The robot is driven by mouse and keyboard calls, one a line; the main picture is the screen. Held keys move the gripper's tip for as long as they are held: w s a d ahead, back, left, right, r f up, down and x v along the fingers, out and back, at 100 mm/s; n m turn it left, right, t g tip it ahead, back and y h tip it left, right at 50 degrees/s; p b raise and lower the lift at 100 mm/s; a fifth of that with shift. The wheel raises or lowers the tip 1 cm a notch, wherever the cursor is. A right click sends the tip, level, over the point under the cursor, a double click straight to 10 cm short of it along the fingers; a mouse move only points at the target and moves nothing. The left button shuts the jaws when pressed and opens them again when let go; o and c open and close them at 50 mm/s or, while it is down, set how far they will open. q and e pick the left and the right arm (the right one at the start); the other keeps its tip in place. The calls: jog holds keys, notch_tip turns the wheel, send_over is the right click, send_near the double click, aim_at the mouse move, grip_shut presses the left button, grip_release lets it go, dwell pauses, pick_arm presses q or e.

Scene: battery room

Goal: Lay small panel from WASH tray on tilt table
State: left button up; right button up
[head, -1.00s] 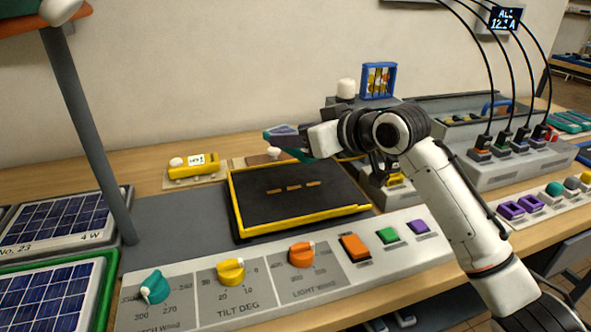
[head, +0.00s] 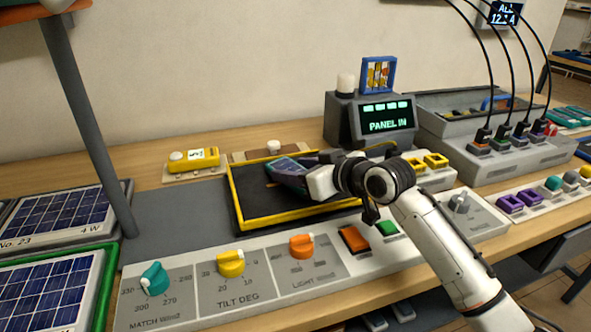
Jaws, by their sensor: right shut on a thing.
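My right gripper (head: 313,180) is shut on the small panel (head: 291,171), a dark plate with a teal edge. It holds the panel over the right part of the tilt table (head: 250,206), a black bed with a yellow rim. The panel looks tilted and low at the bed; I cannot tell whether it touches. The gripper and panel hide part of the bed and its orange marks. I cannot make out a tray marked WASH. My left gripper does not show.
A grey display (head: 389,125) reading "PANEL IN" stands behind the table. A control strip with a teal knob (head: 154,279), a yellow knob (head: 231,263) and an orange knob (head: 301,246) runs along the front. Solar panels (head: 55,219) lie at the left beside a grey post (head: 90,130).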

jog(key=o, duration=1.2)
jog(key=shift+c, duration=0.2)
jog(key=v, duration=1.2)
jog(key=shift+r+p, duration=0.1)
jog(key=shift+p, duration=0.2)
